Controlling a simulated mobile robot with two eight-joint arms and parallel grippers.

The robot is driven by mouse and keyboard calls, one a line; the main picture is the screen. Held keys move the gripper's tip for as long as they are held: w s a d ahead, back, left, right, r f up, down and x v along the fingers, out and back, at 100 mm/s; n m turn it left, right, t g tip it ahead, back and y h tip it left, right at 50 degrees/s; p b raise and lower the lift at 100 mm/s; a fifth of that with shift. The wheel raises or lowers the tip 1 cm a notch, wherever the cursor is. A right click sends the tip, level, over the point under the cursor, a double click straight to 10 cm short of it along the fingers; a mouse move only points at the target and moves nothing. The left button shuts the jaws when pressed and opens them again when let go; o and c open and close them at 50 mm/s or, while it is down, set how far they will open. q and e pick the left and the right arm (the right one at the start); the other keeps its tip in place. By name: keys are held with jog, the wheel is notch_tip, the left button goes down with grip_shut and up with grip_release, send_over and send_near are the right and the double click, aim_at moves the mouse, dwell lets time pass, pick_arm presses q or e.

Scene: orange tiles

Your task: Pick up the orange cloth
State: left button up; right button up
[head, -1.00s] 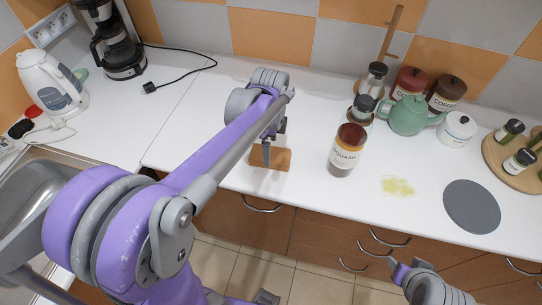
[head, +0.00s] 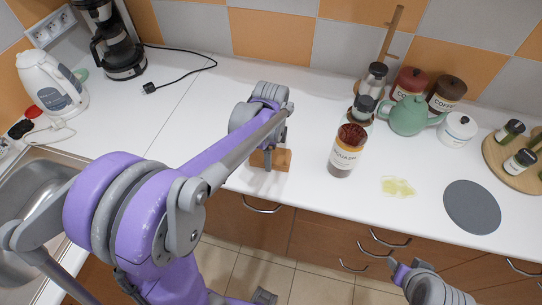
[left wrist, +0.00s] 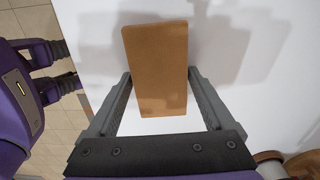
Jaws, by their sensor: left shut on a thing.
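The orange cloth (head: 283,160) shows in the head view as a small orange-brown block-like piece at the counter's front edge. In the left wrist view the cloth (left wrist: 155,50) is a flat, stiff-looking rectangle between the two fingers. My left gripper (head: 268,158) is shut on it, with one finger on each long side; it also shows in the left wrist view (left wrist: 158,75). The arm link partly covers the cloth in the head view.
A squash jar (head: 345,155) stands right of the cloth. A yellow-green spill (head: 397,186) and a grey round mat (head: 472,207) lie farther right. A green teapot (head: 408,117) and canisters stand behind. Counter left of the cloth is clear up to the sink (head: 40,195).

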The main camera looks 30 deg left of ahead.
pick_arm(q)
notch_tip(320, 180, up, 10)
dwell(0.6)
jog(key=o, duration=0.6)
jog(key=c, duration=0.4)
